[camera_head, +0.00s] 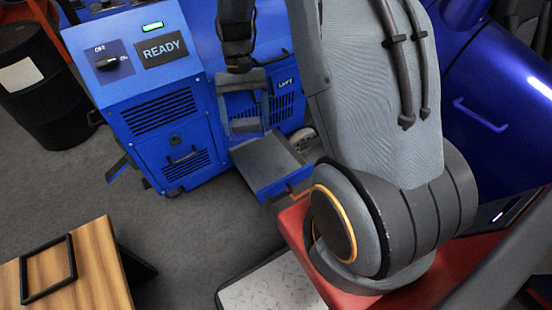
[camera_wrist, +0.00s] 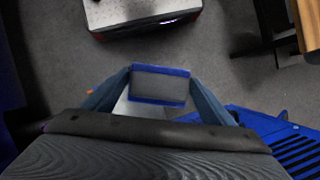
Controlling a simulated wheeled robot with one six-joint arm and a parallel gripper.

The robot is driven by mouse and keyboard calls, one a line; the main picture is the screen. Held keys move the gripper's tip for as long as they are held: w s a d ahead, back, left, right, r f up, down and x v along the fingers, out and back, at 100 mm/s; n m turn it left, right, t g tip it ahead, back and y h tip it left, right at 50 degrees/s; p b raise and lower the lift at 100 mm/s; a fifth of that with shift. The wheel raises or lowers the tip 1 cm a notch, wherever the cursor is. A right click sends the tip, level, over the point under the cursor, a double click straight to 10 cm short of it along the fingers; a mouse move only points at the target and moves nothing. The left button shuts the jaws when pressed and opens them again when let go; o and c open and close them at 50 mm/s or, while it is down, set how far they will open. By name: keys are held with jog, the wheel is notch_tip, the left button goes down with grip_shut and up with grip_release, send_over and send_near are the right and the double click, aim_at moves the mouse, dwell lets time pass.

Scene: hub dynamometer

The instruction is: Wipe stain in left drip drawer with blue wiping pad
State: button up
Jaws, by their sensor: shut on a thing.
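The left drip drawer (camera_head: 268,160) is pulled out of the blue machine, below the LEFT label, with a grey floor and blue front. Part of its pale floor shows in the wrist view (camera_wrist: 123,107). My gripper (camera_head: 246,118) is above the drawer's inner end. In the wrist view, my gripper (camera_wrist: 160,86) is shut on the wiping pad (camera_wrist: 160,87), a dark grey block with blue edges filling the space between the fingertips. I cannot tell whether the pad touches the drawer floor. No stain is discernible; the pad and fingers hide part of the drawer.
The blue machine (camera_head: 170,117) with a READY panel stands left of the drawer. A wooden table (camera_head: 92,270) with a black frame is at front left. A black drum (camera_head: 45,105) stands far left. A metal plate (camera_head: 265,287) lies near the red base. Grey floor between them is clear.

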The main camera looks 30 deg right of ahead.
jog(key=w+d+f+m+y+b, duration=0.1)
jog(key=d+f+m+b, duration=0.1)
jog(key=f, duration=0.3)
jog(key=w+d+f+m+t+b, duration=0.1)
jog(key=d+f+m+b, duration=0.15)
jog(key=f, duration=0.25)
jog(key=w+d+f+m+y+b, duration=0.1)
jog(key=f+m+b, duration=0.15)
jog(key=f, duration=0.25)
jog(key=m+t+b, duration=0.3)
jog(key=m+b, duration=0.3)
jog(key=b, duration=0.2)
send_over(283, 171)
jog(key=a, duration=0.2)
notch_tip(283, 171, down, 14)
jog(key=shift+y, duration=0.5)
notch_tip(283, 171, down, 6)
jog(key=b, duration=0.5)
jog(key=shift+d+r+b, duration=0.15)
jog(key=shift+b, duration=0.25)
jog(key=shift+f, duration=0.25)
jog(key=shift+d+r+p, duration=0.1)
jog(key=shift+d+p, duration=0.5)
jog(key=shift+d, duration=1.25)
jog(key=shift+d+p, duration=0.15)
jog(key=shift+p, duration=0.15)
